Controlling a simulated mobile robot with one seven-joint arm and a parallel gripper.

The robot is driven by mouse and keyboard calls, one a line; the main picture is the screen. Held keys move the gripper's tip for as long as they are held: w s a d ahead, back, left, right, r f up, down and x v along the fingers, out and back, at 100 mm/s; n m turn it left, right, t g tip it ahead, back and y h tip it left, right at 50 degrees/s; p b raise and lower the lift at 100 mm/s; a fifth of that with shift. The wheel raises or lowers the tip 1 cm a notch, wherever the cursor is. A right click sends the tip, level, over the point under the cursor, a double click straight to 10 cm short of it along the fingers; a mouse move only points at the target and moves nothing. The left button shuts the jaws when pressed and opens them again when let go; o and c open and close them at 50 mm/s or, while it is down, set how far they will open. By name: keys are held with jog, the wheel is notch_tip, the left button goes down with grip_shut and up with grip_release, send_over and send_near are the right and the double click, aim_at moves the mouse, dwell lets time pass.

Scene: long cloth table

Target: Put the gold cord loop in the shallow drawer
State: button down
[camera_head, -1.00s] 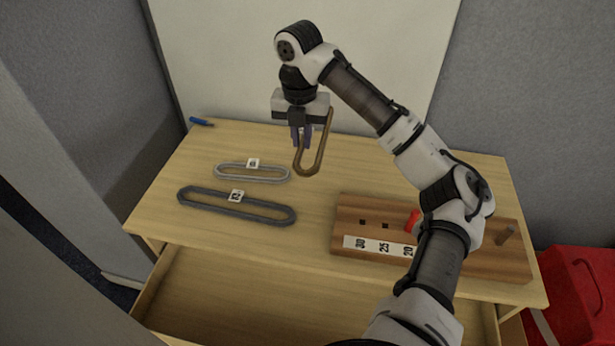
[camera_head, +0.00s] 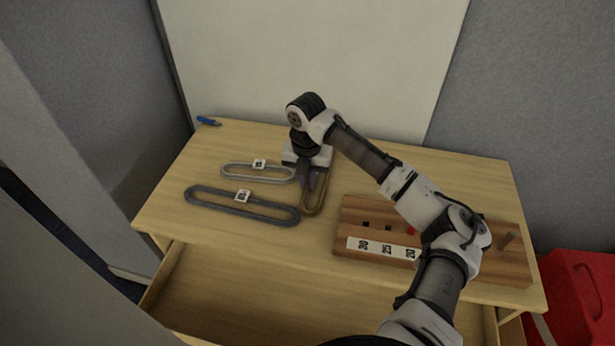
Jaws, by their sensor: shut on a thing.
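The gold cord loop (camera_head: 315,211) is a long narrow brown-gold loop, seen just right of the two grey loops. My gripper (camera_head: 309,186) is shut on it near its far part and has come down low. The loop looks close to or on the tabletop; I cannot tell whether it touches. My wrist hides its far end. The shallow drawer (camera_head: 250,290) is pulled out below the table's front edge, and its visible floor is bare.
A light grey loop (camera_head: 240,177) and a dark grey loop (camera_head: 215,208) with white tags lie on the table (camera_head: 180,180). A wooden board (camera_head: 350,215) with numbered labels lies at right, partly under my arm. A blue item (camera_head: 208,121) lies at back left. A red case (camera_head: 585,290) stands at far right.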

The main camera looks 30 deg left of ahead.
jog(key=shift+f, duration=0.15)
jog(key=c, duration=1.5)
grip_release()
jog(key=shift+o, duration=0.2)
